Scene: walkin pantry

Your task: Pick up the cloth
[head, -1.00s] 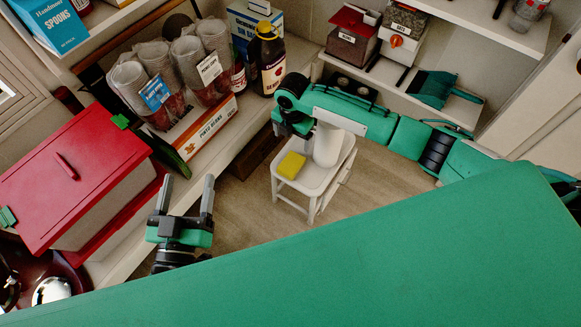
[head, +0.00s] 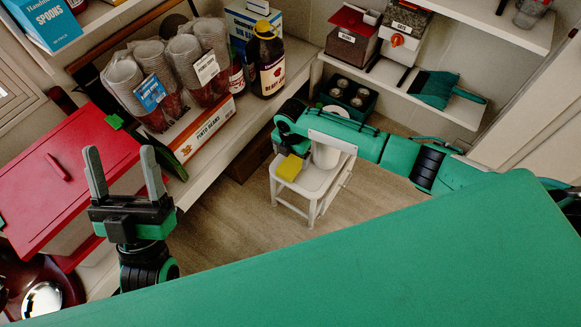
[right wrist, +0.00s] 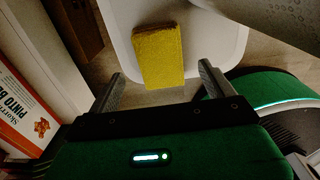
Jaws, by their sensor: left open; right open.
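The cloth looks like a flat yellow block (head: 289,167). It lies on the seat of a white step stool (head: 313,184), towards the left side. In the right wrist view the cloth (right wrist: 158,58) lies ahead of my right gripper (right wrist: 161,76), lined up between its two spread fingers. The fingers do not appear to touch it. In the head view the end of my right arm is just above the cloth, and its fingers are hidden there. My left gripper (head: 120,152) is open and empty, pointing up in front of the red cooler (head: 85,165).
The left shelf holds stacked cups, a pinto beans box (head: 208,128) and a dark bottle (head: 267,62). A green crate of jars (head: 348,92) stands behind my right arm.

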